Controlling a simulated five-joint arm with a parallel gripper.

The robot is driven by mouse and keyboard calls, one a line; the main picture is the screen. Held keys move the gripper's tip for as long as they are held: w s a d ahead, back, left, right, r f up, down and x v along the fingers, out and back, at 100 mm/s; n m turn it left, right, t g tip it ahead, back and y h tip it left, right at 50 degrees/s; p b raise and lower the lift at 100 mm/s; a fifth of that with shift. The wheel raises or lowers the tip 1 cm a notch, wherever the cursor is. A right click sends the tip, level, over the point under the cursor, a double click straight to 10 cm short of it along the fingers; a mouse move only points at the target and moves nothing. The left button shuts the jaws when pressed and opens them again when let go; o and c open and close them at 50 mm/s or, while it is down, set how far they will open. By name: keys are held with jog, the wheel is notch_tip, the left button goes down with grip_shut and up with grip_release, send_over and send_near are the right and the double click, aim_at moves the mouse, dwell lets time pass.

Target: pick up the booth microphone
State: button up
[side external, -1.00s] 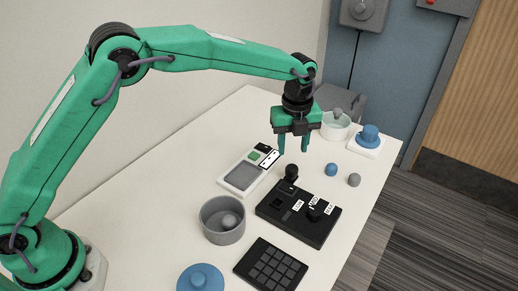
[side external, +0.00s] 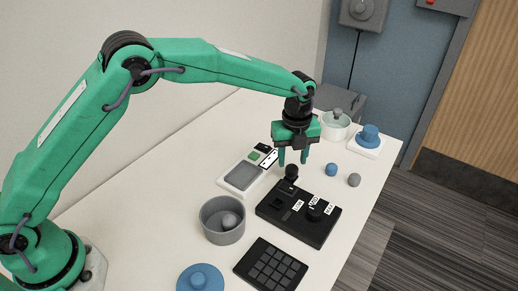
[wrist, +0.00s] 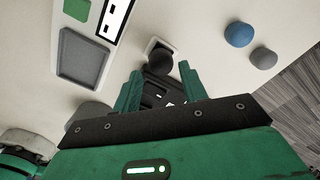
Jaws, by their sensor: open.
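The booth microphone appears to be the black round-headed piece (side external: 291,171) at the back corner of the black control panel (side external: 277,217). In the wrist view its dark head (wrist: 160,59) shows ahead of my fingers, roughly centred between them. My gripper (side external: 293,161) is open and empty, pointing down just above the dark head. In the wrist view my gripper (wrist: 159,72) has its two green fingers apart, one on each side of the head. I cannot tell whether the fingertips overlap the head in height.
A white device with a grey screen (side external: 242,176) lies close on the left. A blue ball (side external: 331,169) and grey ball (side external: 354,180) lie to the right. A grey bowl (side external: 222,235), black keypad (side external: 254,275) and blue round object (side external: 201,279) are nearer the front.

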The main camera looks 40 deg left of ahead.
aim_at(292, 167)
jog(key=shift+f, duration=1.95)
jog(key=shift+c, duration=0.4)
jog(key=c, duration=0.7)
